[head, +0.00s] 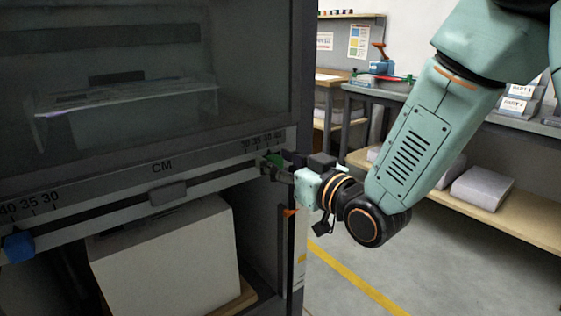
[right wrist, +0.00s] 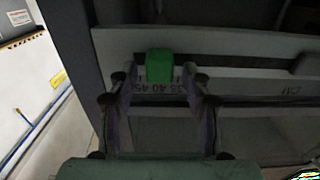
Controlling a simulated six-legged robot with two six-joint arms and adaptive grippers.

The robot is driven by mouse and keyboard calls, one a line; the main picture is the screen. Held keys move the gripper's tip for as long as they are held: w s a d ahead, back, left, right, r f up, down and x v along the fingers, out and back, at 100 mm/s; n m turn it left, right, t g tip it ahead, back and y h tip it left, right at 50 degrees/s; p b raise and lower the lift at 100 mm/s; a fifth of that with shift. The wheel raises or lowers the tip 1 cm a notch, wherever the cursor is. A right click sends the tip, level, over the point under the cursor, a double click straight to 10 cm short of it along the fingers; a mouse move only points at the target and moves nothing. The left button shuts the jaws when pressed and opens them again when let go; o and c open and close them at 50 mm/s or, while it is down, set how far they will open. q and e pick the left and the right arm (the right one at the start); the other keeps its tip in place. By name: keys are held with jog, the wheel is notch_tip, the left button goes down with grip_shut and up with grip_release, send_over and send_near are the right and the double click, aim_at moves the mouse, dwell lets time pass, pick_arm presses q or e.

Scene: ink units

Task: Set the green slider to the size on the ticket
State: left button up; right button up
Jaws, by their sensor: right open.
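The green slider (head: 274,160) sits on the rail at the right end of the machine's front scale. It also shows in the right wrist view (right wrist: 159,66) as a bright green block. My right gripper (head: 272,169) is at the slider, coming from the right. In the right wrist view its two fingers are apart, one on each side of the green block, with gaps visible; I cannot tell contact. I cannot make out a ticket. My left gripper is out of view.
A blue slider (head: 18,246) sits at the left end of the rail, below the marks 40, 35, 30. A grey block (head: 168,193) is mid-rail. A pale box (head: 165,262) stands underneath. A bench (head: 440,108) and clear floor lie to the right.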

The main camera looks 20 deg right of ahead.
jog(key=shift+s, duration=0.1)
jog(key=v, duration=0.7)
jog(key=shift+s, duration=0.15)
jog(key=shift+s+d, duration=0.1)
jog(key=shift+s, duration=0.05)
dwell(0.6)
